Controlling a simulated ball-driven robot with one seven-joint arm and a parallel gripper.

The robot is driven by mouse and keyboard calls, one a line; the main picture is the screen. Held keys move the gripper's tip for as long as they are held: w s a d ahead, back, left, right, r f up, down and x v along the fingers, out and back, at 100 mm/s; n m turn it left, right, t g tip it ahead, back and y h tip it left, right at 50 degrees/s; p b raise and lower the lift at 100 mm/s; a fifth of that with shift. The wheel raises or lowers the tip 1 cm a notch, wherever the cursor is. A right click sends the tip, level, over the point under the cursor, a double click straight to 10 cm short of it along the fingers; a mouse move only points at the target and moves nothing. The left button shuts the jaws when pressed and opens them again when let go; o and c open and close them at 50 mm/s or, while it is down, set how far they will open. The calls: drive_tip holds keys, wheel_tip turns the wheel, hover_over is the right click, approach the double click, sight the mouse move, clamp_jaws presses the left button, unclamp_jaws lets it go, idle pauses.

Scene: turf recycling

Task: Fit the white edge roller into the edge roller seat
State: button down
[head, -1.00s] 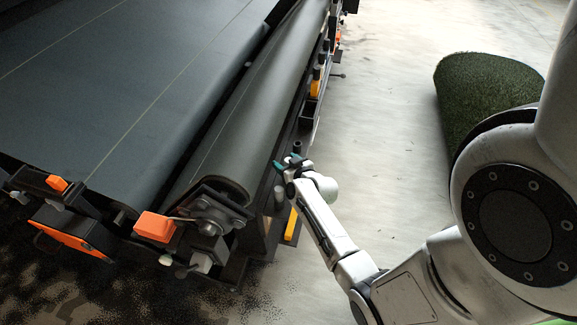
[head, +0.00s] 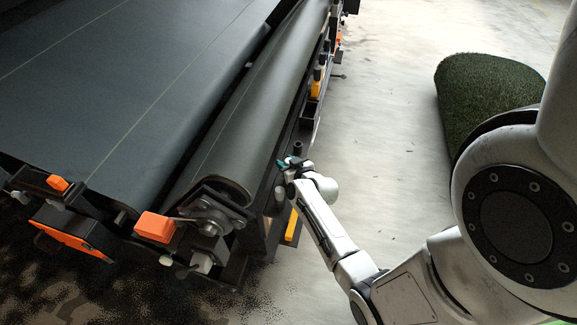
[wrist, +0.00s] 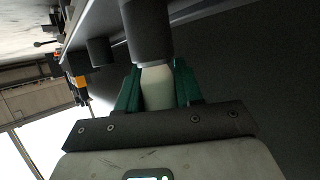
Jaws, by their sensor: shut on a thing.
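My gripper (head: 288,163) is beside the machine's near right side rail in the head view. In the wrist view its teal fingers (wrist: 158,90) are shut on the white edge roller (wrist: 156,86), a pale rounded piece between them. The roller's far end meets a dark cylinder (wrist: 148,30); I cannot tell whether this is part of the roller or a separate piece. A dark cylinder (head: 297,147) also shows just above the gripper in the head view. The roller itself is hidden there. I cannot identify the edge roller seat for certain.
The large dark roller (head: 255,105) and belt (head: 110,90) fill the left. Orange-marked brackets (head: 315,88) line the side rail. Another dark cylinder (wrist: 100,51) stands along the rail. A rolled turf (head: 480,95) lies right; the pale floor (head: 385,120) between is clear.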

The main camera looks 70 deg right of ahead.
wheel_tip(320, 180, up, 7)
drive_tip(key=shift+r+p, duration=0.1)
drive_tip(key=shift+p, duration=0.75)
drive_tip(key=s+a+b, duration=0.2)
drive_tip(key=s+a, duration=0.9)
drive_tip(key=s, duration=0.2)
drive_tip(key=shift+s+a, duration=0.35)
drive_tip(key=c, duration=1.3)
unclamp_jaws()
clamp_jaws()
